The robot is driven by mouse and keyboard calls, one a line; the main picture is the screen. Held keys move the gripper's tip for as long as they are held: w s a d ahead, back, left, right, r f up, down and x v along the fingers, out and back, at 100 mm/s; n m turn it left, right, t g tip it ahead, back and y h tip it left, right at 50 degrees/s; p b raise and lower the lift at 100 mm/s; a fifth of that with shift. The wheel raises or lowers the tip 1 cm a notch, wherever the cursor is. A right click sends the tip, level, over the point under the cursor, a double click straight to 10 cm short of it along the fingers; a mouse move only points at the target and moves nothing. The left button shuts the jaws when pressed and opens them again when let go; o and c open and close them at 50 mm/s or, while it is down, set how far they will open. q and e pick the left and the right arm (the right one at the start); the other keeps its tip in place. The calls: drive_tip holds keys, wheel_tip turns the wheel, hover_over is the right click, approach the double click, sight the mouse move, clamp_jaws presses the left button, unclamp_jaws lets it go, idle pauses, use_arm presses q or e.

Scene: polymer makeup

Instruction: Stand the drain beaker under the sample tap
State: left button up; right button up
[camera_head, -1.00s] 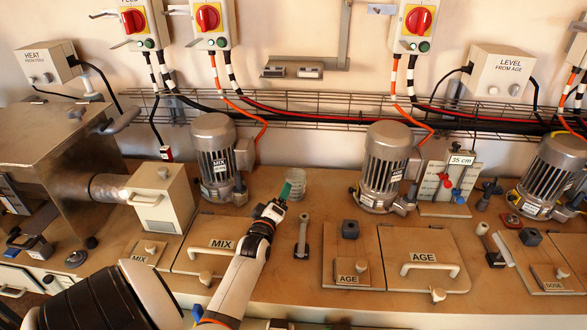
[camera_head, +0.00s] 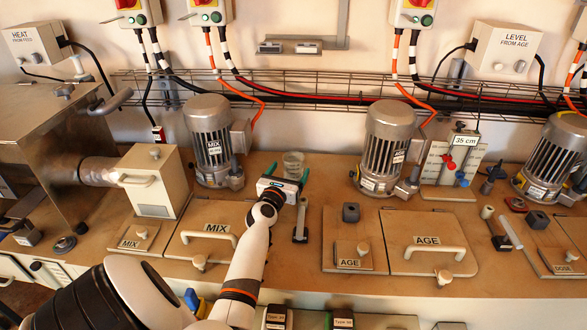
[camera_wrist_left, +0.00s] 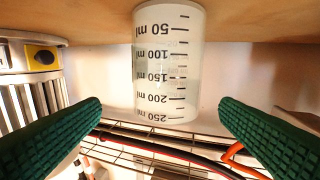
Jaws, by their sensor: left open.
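The drain beaker (camera_head: 293,160) is a clear, graduated vessel at the back of the wooden bench, between the MIX and AGE motors. In the left wrist view the beaker (camera_wrist_left: 168,65) appears upside down, with black marks from 50 to 250 ml. My left gripper (camera_head: 286,172) is open just in front of the beaker, its green fingers pointing towards it. In the wrist view the fingers (camera_wrist_left: 160,118) are well apart, one to each side of the beaker, with no contact visible. I cannot tell which fitting is the sample tap. My right gripper is not in view.
The MIX motor (camera_head: 210,140) stands left of the beaker, and the AGE motor (camera_head: 388,145) stands right. A wire cable tray (camera_head: 330,108) runs along the wall. The MIX lid (camera_head: 216,217) and AGE lid (camera_head: 428,226) have raised handles.

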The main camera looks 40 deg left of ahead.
sight(291, 167)
use_arm(q)
drive_tip(key=x, duration=0.2)
drive_tip(key=shift+w+a, duration=0.25)
drive_tip(key=shift+w, duration=0.05)
drive_tip(key=shift+w+a, duration=0.2)
drive_tip(key=shift+w, duration=0.1)
drive_tip(key=b+x, duration=0.1)
drive_tip(key=x, duration=0.3)
drive_tip(key=shift+w+a+b, duration=0.1)
drive_tip(key=shift+a+b, duration=0.2)
drive_tip(key=shift+d+r, duration=0.1)
